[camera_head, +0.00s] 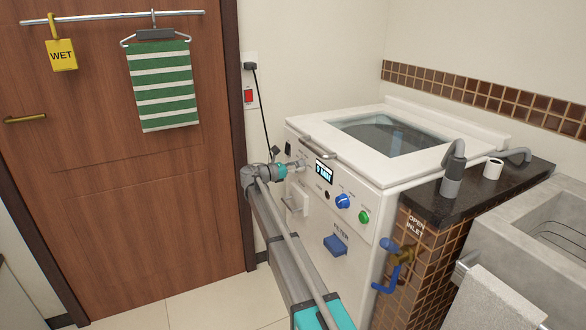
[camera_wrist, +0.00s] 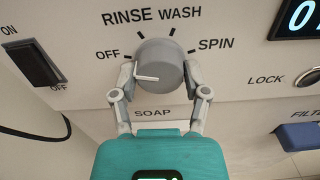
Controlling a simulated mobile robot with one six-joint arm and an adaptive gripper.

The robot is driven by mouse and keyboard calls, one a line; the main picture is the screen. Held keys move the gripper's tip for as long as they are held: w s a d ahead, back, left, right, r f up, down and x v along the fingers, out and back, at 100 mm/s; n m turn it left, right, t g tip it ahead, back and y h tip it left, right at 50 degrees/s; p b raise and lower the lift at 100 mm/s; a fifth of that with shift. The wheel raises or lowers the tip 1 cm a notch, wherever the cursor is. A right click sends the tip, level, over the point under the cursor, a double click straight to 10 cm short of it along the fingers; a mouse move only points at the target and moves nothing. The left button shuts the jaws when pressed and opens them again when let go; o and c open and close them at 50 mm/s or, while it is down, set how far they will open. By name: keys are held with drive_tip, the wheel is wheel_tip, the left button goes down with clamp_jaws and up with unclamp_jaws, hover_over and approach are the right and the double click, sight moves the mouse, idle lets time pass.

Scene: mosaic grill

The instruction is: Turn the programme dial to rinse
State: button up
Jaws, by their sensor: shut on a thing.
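The programme dial (camera_wrist: 160,58) is a round grey knob with a white pointer mark on the washing machine's front panel. In the wrist view its pointer lies to the left, toward the OFF side. RINSE (camera_wrist: 127,18) is printed above and left of the dial, WASH above it and SPIN to its right. My gripper (camera_wrist: 160,74) is shut on the dial, one finger on each side. In the head view my gripper (camera_head: 298,164) is at the panel's upper left, and the dial is mostly hidden there.
The white washing machine (camera_head: 355,197) has a display (camera_head: 324,172), a blue knob (camera_head: 343,201), a green button (camera_head: 364,217) and a blue filter handle (camera_head: 335,245). A black switch (camera_wrist: 36,64) is left of the dial. A tap (camera_head: 395,250) stands at the right.

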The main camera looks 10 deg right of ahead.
drive_tip(key=shift+s+d+m, duration=0.25)
drive_tip(key=shift+d+m, duration=0.1)
drive_tip(key=shift+m, duration=0.25)
drive_tip(key=m, duration=0.8)
drive_tip(key=shift+s, duration=0.15)
idle(0.4)
drive_tip(key=o, duration=1.2)
drive_tip(key=shift+a, duration=0.1)
drive_tip(key=shift+c, duration=0.2)
drive_tip(key=shift+w+a, duration=0.1)
drive_tip(key=shift+w, duration=0.1)
drive_tip(key=shift+a, duration=0.15)
